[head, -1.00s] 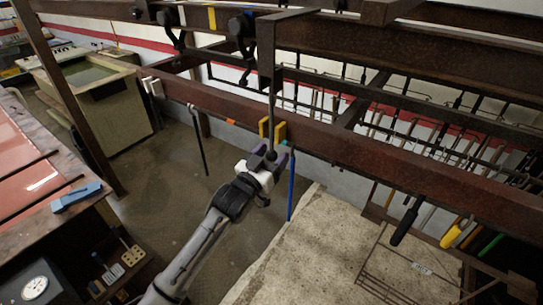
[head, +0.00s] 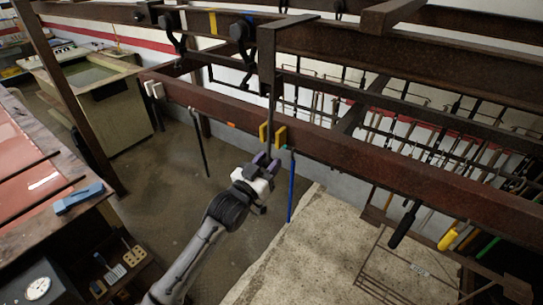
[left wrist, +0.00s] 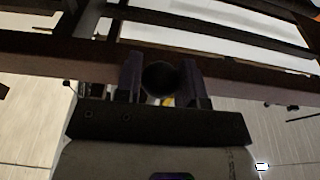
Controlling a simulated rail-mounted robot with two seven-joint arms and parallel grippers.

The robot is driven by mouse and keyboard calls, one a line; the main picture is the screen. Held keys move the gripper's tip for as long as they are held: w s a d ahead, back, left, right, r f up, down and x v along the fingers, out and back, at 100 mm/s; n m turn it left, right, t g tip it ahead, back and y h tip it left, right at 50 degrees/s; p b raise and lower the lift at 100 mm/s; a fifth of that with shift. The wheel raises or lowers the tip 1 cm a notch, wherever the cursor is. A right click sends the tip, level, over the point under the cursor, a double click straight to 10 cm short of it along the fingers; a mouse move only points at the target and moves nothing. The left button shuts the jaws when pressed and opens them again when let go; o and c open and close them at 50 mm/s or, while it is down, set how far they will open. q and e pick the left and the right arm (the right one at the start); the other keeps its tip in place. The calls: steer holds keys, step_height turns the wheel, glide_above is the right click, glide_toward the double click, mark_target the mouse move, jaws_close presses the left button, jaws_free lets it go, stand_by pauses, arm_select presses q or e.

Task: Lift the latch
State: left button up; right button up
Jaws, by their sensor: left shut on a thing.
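The latch (head: 266,60) is a dark brown upright bar whose bent top reaches over the upper beam. A thin rod runs down from it past two yellow guides (head: 280,136) on the lower rust-brown rail (head: 340,152). My left gripper (head: 266,161) is below this rail, at the rod's lower end. In the left wrist view, a dark round knob (left wrist: 160,79) sits between the two fingers of my left gripper (left wrist: 161,86), which are shut on it. The fingers largely hide the knob in the head view. My right gripper is not in view.
A blue rod (head: 291,185) hangs just right of my left gripper. Black hooks (head: 240,30) hang from the upper beam. Tools with black and yellow handles (head: 449,238) hang at the right. A bench with a blue tool (head: 78,198) stands at the left.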

arm_select(q)
steer(key=shift+s+a+r+p, duration=0.25)
steer(key=shift+s+a+p, duration=0.55)
steer(key=shift+s, duration=0.2)
steer(key=shift+s+a+r+p, duration=0.3)
steer(key=shift+s+r+p, duration=0.05)
steer(key=shift+p, duration=0.25)
steer(key=s+a+r+p, duration=0.7)
steer(key=s+r+p, duration=0.1)
steer(key=s+r, duration=0.1)
steer(key=shift+s+a+r, duration=0.25)
steer(key=shift+s+r, duration=0.15)
steer(key=shift+s, duration=0.1)
stand_by(0.3)
